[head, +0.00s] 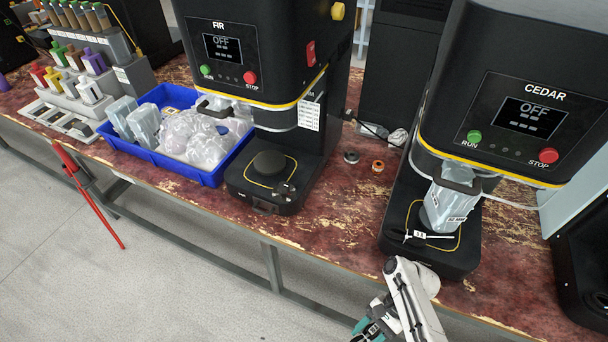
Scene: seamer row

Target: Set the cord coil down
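My gripper (372,330) is at the bottom edge of the head view, low in front of the bench and mostly cut off. Dark and teal parts show there, beside my white arm. I cannot tell whether the teal is part of the gripper or something in it, nor whether the fingers are open or shut. No cord coil can be made out for certain. A small orange and black round item (377,166) and a dark round item (351,157) lie on the bench between the two machines, well away from my gripper.
The worn red bench (335,215) has free room between the FIR machine (225,50) and the CEDAR machine (525,115). CEDAR holds a clear container (440,208). A blue tray (205,178) of bagged items stands left. A red stand (90,195) leans by the bench front.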

